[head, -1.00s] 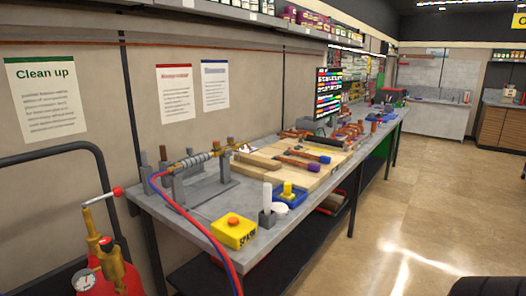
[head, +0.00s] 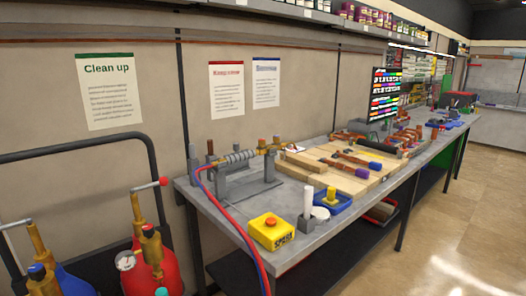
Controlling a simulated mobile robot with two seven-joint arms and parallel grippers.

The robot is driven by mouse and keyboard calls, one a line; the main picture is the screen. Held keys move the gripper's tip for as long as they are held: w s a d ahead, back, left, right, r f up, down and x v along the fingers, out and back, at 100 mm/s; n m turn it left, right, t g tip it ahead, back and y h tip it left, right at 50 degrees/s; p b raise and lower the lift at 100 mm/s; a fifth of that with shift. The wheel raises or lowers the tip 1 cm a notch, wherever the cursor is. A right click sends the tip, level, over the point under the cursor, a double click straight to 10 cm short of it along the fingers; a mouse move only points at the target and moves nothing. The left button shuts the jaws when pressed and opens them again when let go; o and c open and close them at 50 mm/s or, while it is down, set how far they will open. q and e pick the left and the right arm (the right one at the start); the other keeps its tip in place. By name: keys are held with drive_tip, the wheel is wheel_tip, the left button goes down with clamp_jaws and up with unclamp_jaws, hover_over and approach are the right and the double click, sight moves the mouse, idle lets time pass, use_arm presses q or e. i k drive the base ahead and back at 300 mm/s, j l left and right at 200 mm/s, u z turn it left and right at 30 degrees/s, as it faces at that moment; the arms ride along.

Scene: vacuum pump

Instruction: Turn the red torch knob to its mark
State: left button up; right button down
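A brass-and-grey torch (head: 238,157) lies on a grey stand (head: 250,182) at the near left of the workbench. A red hose (head: 240,232) and a blue hose run from its left end down over the bench's front edge. The torch's knobs and any mark are too small to tell apart at this distance. Neither of my grippers is in view.
A red gas cylinder (head: 168,272) and a blue one (head: 73,281) stand at lower left before a dark cart frame (head: 70,152). A yellow box (head: 271,232) and a blue tray (head: 332,207) sit on the workbench (head: 325,240). Floor (head: 470,230) is clear at right.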

sight(262, 141)
drive_tip(key=u, duration=0.55)
drive_tip(key=i+l+u, duration=0.1)
drive_tip(key=l+u, duration=1.05)
drive_tip(key=l, duration=0.5)
drive_tip(key=l+u, duration=0.1)
drive_tip(key=l, duration=0.75)
